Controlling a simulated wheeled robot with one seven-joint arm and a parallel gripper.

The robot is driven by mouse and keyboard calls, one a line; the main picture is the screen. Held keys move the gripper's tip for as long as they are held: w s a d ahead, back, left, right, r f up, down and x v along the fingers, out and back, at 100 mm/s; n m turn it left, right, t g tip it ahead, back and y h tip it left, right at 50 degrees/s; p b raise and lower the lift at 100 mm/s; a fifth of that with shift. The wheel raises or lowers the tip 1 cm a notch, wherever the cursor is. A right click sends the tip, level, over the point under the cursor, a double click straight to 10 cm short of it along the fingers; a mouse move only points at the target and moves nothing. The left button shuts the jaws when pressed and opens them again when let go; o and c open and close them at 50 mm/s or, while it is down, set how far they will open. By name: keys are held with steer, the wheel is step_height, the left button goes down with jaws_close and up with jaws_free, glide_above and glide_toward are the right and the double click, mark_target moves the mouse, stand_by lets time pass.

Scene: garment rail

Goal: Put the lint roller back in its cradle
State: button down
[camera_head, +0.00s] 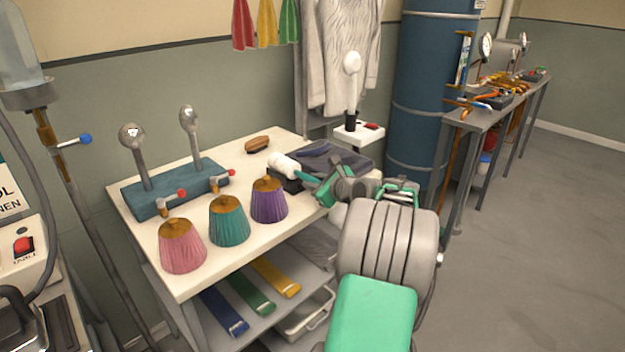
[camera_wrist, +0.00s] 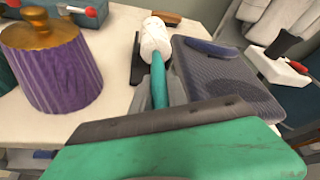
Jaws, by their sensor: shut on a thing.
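The lint roller has a white head (camera_head: 283,163) and a teal handle, and lies near the table's right end. In the wrist view its white head (camera_wrist: 156,40) points away from me and its teal handle (camera_wrist: 158,80) runs back to my gripper. My gripper (camera_head: 316,184) is shut on the handle; its fingertips are partly hidden. A dark holder (camera_wrist: 136,62), seemingly the cradle, shows beside and under the roller head. It also shows in the head view (camera_head: 288,184). I cannot tell whether the roller touches it.
A dark pad (camera_wrist: 225,82) with a blue item on it lies right of the roller. A purple pleated shade (camera_head: 269,200) stands to the left, with teal and pink ones beyond. A wooden brush (camera_head: 257,143) lies behind. A small white stand (camera_head: 358,134) holds a black-handled, white-headed tool.

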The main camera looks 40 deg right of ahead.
steer(key=c, duration=1.3)
jaws_free()
steer(key=shift+r, duration=0.1)
steer(key=shift+r, duration=0.35)
steer(key=v, duration=1.2)
steer(key=shift+r+p, duration=0.25)
steer(key=shift+p, duration=0.1)
